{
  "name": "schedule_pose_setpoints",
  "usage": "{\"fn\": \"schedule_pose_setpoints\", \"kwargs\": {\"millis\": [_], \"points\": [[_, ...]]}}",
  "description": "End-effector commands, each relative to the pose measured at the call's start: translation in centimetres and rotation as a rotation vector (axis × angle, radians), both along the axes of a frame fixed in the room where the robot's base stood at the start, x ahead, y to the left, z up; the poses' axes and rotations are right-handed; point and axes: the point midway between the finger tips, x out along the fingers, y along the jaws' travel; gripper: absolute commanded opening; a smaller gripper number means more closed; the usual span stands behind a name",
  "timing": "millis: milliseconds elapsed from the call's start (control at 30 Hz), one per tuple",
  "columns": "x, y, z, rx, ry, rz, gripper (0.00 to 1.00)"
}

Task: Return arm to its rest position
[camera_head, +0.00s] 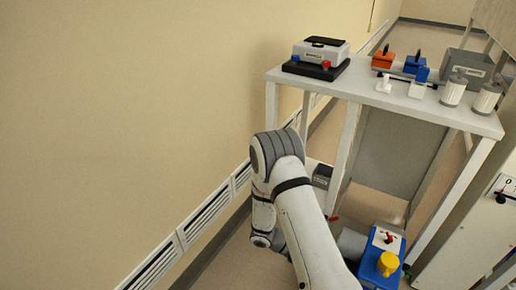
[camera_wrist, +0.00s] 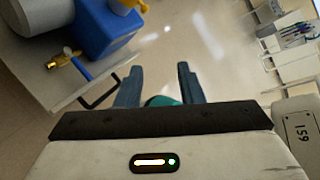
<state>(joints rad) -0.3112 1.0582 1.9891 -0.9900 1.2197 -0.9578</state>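My arm (camera_head: 305,225) rises from the bottom of the head view, bends at a grey joint, and folds down beside the white table (camera_head: 432,108). My gripper's fingers do not show clearly in the head view. In the wrist view my gripper (camera_wrist: 159,76) points out over the pale floor with its two dark blue fingers spread apart. A teal patch (camera_wrist: 162,101) shows between the finger bases; I cannot tell what it is. Nothing is seen clamped between the fingertips.
The table holds a scale-like device (camera_head: 320,55), orange (camera_head: 383,59) and blue (camera_head: 415,66) blocks, and white canisters (camera_head: 454,90). A blue machine with a yellow knob (camera_head: 382,262) stands low beside my arm. The beige wall (camera_head: 130,110) is at left.

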Motion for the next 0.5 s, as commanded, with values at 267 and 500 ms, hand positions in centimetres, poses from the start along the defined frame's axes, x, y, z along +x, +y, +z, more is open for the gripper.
{"fn": "schedule_pose_setpoints", "kwargs": {"millis": [267,500], "points": [[-0.7,0.4,14.7,0.105,-0.391,-0.354,0.34],[-2.7,0.9,25.3,0.192,-0.704,-0.672,0.34]]}}
